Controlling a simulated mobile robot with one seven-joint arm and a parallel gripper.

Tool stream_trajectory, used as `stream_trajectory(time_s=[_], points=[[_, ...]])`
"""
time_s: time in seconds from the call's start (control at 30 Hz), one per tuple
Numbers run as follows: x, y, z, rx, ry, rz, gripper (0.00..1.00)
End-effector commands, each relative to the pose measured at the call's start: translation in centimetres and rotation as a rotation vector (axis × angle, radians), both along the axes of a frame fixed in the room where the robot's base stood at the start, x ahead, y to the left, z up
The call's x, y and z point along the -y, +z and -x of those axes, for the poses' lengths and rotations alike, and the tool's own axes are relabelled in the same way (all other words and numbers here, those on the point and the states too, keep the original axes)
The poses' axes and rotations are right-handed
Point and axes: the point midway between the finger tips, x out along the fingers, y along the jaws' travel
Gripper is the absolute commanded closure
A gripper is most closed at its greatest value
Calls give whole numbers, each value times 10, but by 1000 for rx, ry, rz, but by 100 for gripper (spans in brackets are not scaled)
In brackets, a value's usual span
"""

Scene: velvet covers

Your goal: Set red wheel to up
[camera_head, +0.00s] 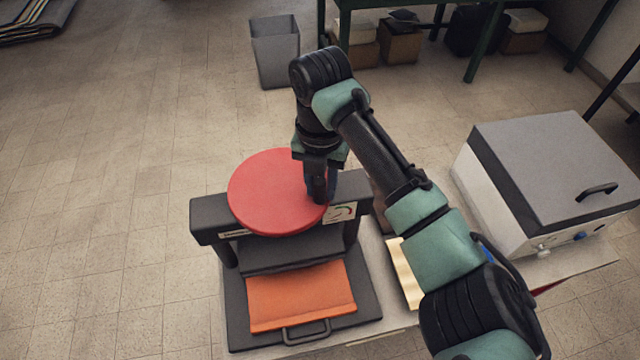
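The red wheel (266,190) is a large flat disc lying on top of a dark press frame (210,219). Below the wheel, an orange cover (300,296) lies on the press's dark base, which has a handle (306,332) at the front.
A grey-lidded white box (550,160) with a handle stands right on the same pale table (575,271). A light wooden-looking piece (407,275) lies beside the press, partly behind my arm. A grey bin (275,52) stands on the floor behind.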

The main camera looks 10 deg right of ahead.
Motion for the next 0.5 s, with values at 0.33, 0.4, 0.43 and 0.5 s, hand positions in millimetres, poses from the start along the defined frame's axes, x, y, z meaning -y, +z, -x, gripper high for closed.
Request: stream_trajectory(time_s=[0.33,0.4,0.43,0.5], points=[[-1,0,1,-3,1,-3,40],[-1,0,1,-3,2,-3,40],[-1,0,1,-3,2,-3,40],[-1,4,0,-3,2,-4,40]])
